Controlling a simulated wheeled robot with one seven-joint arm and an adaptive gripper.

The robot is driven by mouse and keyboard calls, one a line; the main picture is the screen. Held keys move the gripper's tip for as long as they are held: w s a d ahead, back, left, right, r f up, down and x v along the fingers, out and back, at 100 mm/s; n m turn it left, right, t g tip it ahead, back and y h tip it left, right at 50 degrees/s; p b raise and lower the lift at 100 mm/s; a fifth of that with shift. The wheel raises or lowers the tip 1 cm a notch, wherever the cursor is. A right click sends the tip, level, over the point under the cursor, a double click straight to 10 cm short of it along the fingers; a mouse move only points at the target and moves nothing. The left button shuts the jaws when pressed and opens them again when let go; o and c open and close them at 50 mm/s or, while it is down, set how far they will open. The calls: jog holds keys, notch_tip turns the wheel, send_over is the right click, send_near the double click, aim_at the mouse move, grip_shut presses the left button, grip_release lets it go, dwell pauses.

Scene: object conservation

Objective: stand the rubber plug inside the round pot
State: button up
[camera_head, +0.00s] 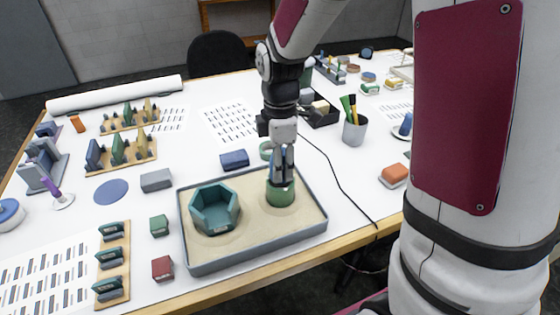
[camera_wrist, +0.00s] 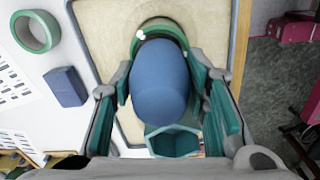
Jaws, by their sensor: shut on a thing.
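The rubber plug (camera_wrist: 160,85) is a smooth blue rounded piece, held between the teal pads of my gripper (camera_head: 281,168). My gripper is shut on it, with the fingers pointing down over the round pot. The round pot (camera_head: 280,193) is green and stands in the right part of a sand-coloured tray (camera_head: 262,252). In the wrist view the round pot's rim (camera_wrist: 158,26) shows partly behind the plug. The plug's lower end is hidden, so I cannot tell whether it is inside the pot or just above it.
A teal hexagonal pot (camera_head: 214,210) stands in the tray's left part. A blue block (camera_head: 234,160) and a green ring (camera_head: 267,150) lie behind the tray. A grey block (camera_head: 156,181), green block (camera_head: 159,225) and red block (camera_head: 162,268) are left. A cup of pens (camera_head: 354,130) stands back right.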

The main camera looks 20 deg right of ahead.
jog(key=shift+f+b, duration=0.35)
jog(key=shift+f, duration=1.1)
dwell(1.1)
jog(key=o, duration=1)
notch_tip(320, 180, up, 12)
